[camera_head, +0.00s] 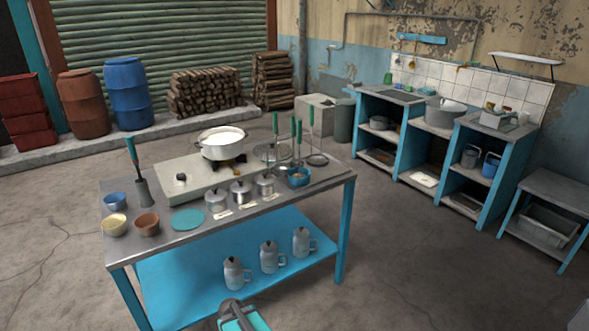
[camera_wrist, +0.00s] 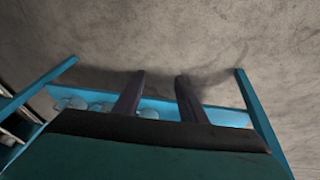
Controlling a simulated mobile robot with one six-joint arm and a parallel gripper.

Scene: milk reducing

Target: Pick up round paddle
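Several green-handled tools stand upright at the right end of the metal table (camera_head: 240,203). One has a flat round grey head (camera_head: 270,153) beside the pot; another has a smaller round head (camera_head: 317,160) farther right. I cannot tell for certain which is the round paddle. My gripper (camera_head: 240,318) shows at the bottom edge of the head view, in front of the table and well away from the tools. In the wrist view its two dark fingers (camera_wrist: 160,76) are apart with nothing between them.
A white-filled pot (camera_head: 222,144) sits on the stove. Lidded canisters (camera_head: 241,193), bowls (camera_head: 147,225) and a turquoise disc (camera_head: 187,219) line the tabletop's front. Jugs (camera_head: 268,257) stand on the blue lower shelf (camera_head: 200,272). Floor right of the table is clear.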

